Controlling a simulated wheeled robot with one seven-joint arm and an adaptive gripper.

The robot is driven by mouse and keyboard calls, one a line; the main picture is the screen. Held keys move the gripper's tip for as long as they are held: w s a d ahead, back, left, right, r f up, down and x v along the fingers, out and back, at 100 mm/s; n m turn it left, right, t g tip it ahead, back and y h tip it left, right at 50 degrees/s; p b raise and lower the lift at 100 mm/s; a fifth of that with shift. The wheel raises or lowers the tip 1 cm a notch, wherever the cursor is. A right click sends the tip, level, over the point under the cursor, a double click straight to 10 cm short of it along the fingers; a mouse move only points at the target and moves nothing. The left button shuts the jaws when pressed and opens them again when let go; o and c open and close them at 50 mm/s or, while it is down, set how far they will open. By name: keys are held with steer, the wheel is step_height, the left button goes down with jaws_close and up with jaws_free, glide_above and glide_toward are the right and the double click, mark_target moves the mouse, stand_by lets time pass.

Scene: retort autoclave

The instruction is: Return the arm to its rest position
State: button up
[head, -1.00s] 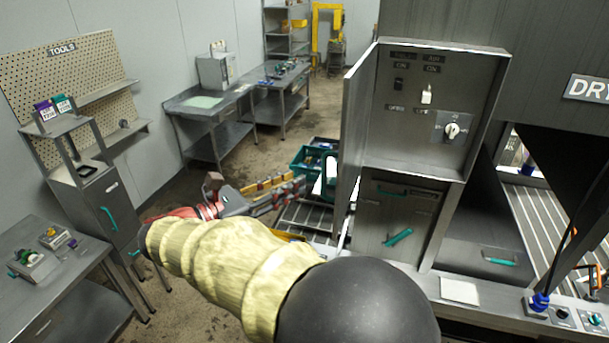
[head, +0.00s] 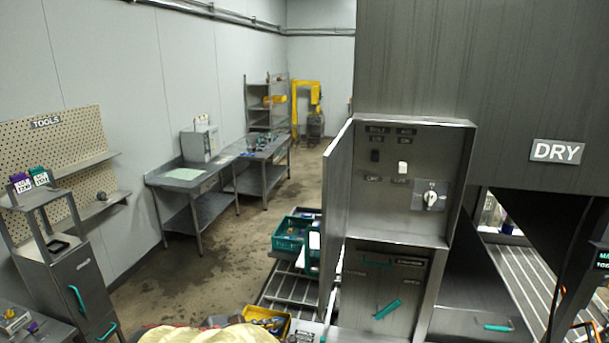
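My arm shows only as a strip of its yellow sleeve (head: 210,334) at the bottom edge of the head view. My gripper is outside the picture, so its fingers are hidden. The open control cabinet (head: 400,180) stands right of centre, its door swung out to the left. It holds switches and a rotary knob (head: 430,199). Below it is a panel with a teal handle (head: 387,309).
Teal crates (head: 290,234) and a yellow bin (head: 266,318) stand left of the cabinet. Steel tables (head: 200,183) line the left wall. A tool cabinet (head: 82,283) stands at the left. The floor between is clear.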

steer(key=s+d+f+m+g+y+b, duration=0.1)
steer(key=s+d+f+m+y+b, duration=0.3)
steer(key=s+d+f+m+b, duration=0.6)
steer(key=s+d+f+m+g+y+b, duration=0.1)
steer(key=s+d+f+m+y+b, duration=0.4)
steer(key=s+d+f+m+b, duration=0.5)
steer(key=d+f+m+b, duration=0.1)
steer(key=d+f+b, duration=0.5)
steer(key=b, duration=0.3)
steer(key=shift+m, duration=0.3)
